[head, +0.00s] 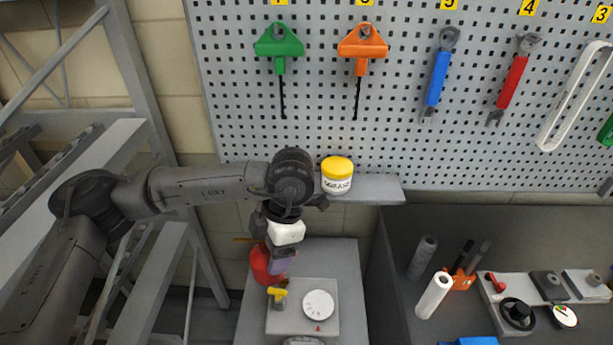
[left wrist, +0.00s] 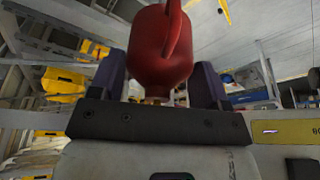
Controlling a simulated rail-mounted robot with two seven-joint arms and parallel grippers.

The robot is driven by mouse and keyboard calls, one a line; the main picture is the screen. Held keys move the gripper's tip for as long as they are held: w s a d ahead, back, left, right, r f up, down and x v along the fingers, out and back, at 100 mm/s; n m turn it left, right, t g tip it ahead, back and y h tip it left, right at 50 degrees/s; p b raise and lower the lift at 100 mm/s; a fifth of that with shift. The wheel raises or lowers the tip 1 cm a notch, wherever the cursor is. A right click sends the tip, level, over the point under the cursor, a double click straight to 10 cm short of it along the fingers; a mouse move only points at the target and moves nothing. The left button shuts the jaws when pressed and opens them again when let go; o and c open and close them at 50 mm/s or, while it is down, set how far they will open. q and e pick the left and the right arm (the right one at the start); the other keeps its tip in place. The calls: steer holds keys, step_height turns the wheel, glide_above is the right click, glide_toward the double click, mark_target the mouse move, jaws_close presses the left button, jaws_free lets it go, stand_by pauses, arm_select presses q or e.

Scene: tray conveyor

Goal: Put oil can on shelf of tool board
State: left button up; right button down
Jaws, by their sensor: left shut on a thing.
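The red oil can (head: 260,262) is at my left gripper (head: 280,265) in the head view, low and in front of the tool board (head: 320,130). The gripper hides part of it. In the left wrist view the red can (left wrist: 160,45) with its curved handle sits between the two fingers of the left gripper (left wrist: 165,88), which is shut on it. The grey shelf (head: 380,188) of the tool board lies above and behind the can; my left arm covers its left part. My right gripper is not in view.
A grease tub (head: 337,176) with a yellow lid stands on the shelf, close to my left wrist. Green (head: 280,45) and orange (head: 362,45) T-handle tools hang above. Below the can is a grey cabinet with a white dial (head: 318,305). A bench with tools is at right.

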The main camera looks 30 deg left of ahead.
mark_target(256, 257)
arm_select(q)
steer(key=r+n+h+p, duration=0.1)
steer(key=r+n, duration=0.1)
steer(key=n, duration=0.2)
steer(key=s+a+r+n+h+p, duration=0.1)
steer(key=n, duration=0.3)
steer(key=a+r+n+h+p, duration=0.1)
steer(key=r+n, duration=0.1)
steer(key=n, duration=0.2)
steer(key=shift+s+a+r+h, duration=0.1)
steer(key=shift+s+r+h, duration=0.1)
steer(key=shift+r+h, duration=0.1)
steer(key=s+a+r+n+t+h+p, duration=0.2)
steer(key=r+n+t+p, duration=0.45)
steer(key=n, duration=1.15)
steer(key=w+a+r+g+p, duration=0.1)
steer(key=w+a, duration=0.4)
steer(key=w, duration=0.3)
steer(key=w+a+r+g, duration=0.1)
steer(key=w+a, duration=0.4)
steer(key=w, duration=0.4)
steer(key=shift+y, duration=0.4)
steer(key=shift+w+f+p, duration=0.15)
steer(key=shift+f+p, duration=0.4)
steer(key=shift+f, duration=2.95)
steer(key=shift+w+f, duration=0.15)
steer(key=shift+f, duration=0.1)
